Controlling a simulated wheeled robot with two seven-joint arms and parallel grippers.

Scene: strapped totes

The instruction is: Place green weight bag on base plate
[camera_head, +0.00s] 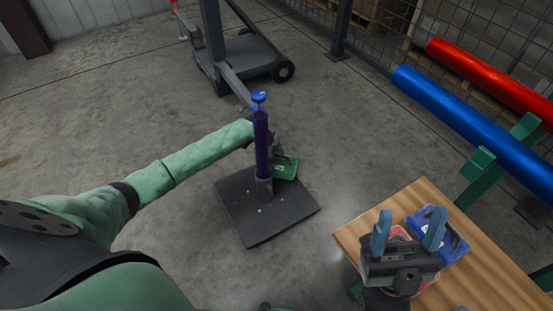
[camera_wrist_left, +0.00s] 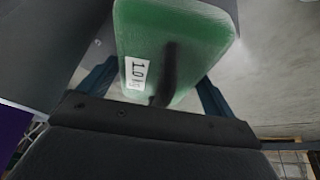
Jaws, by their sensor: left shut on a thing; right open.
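The green weight bag (camera_wrist_left: 170,45) fills the upper middle of the left wrist view, with a white label and a dark strap. My left gripper (camera_wrist_left: 155,85) is shut on it. In the head view the green bag (camera_head: 286,168) shows just right of the purple post (camera_head: 262,150), above the back right part of the dark base plate (camera_head: 250,222). I cannot tell whether it touches the plate. My left gripper (camera_head: 277,148) is partly hidden behind the post. My right gripper (camera_head: 408,235) is open above the wooden table, over a blue bag (camera_head: 440,235) and a red item (camera_head: 398,236).
The post stands upright on the plate with a blue knob (camera_head: 259,97) on top. A wheeled grey stand (camera_head: 245,55) is behind it. Red (camera_head: 480,65) and blue (camera_head: 470,125) rolls lie on a green rack at right. Floor left of the plate is clear.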

